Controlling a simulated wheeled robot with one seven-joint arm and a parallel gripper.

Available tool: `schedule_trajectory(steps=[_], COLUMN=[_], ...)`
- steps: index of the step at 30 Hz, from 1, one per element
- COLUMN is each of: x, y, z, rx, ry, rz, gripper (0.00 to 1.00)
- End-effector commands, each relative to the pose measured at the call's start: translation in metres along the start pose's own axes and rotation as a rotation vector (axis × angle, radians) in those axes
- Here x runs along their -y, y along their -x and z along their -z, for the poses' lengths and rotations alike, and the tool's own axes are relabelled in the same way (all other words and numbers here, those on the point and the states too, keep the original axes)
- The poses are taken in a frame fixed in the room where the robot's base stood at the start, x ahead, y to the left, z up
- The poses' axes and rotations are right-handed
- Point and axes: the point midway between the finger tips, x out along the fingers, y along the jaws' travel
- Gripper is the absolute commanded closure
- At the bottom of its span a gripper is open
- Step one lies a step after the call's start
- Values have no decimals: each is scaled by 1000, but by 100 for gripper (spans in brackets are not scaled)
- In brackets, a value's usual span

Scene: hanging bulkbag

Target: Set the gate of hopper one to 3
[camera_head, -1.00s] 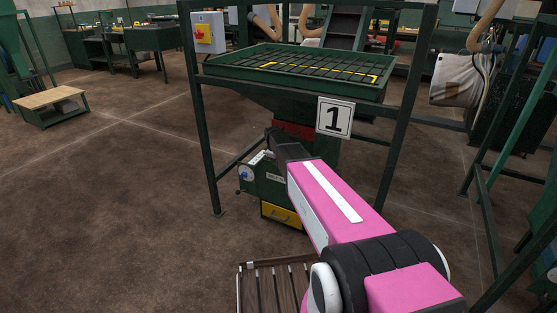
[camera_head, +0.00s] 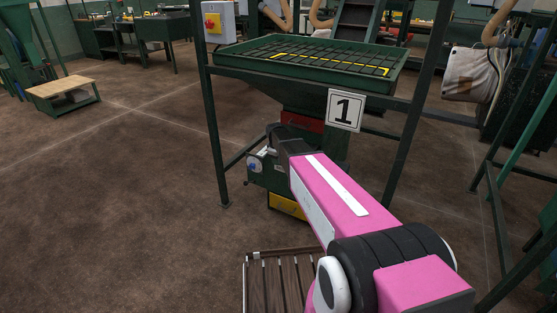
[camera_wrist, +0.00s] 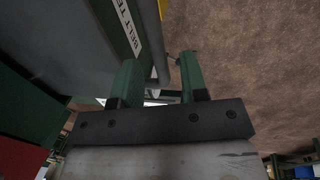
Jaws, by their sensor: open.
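Hopper one is a green trough (camera_head: 225,58) with a dark, yellow-marked grid on top, held in a dark frame. Its white sign "1" (camera_head: 345,110) hangs at the front right. A red part (camera_head: 302,122) shows under the hopper's funnel; I cannot tell whether it is the gate, and no gate scale is readable. My gripper's green fingers (camera_wrist: 157,78) are apart and empty in the wrist view. They are beside a green and grey housing with a white label (camera_wrist: 128,28) reading "BELT T…". In the head view my arm hides the fingers.
A green box with a blue dial (camera_head: 254,166) and a yellow part (camera_head: 287,206) sit below the hopper. A slatted surface (camera_head: 283,282) lies in front. The frame's posts (camera_head: 215,140) flank the space. Open floor (camera_head: 110,200) is on the left.

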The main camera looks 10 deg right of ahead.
Motion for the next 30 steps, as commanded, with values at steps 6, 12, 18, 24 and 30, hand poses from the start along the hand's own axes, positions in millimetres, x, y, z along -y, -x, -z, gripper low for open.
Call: schedule_trajectory(steps=[6, 12, 18, 24, 30], x=[1, 1, 0, 0, 0], y=[27, 66, 94, 106, 107], z=[-1, -1, 0, 0, 0], rx=[-1, -2, -1, 0, 0], ry=[0, 0, 0, 0, 0], rz=[-1, -2, -1, 0, 0], gripper=[60, 60, 60, 60, 60])
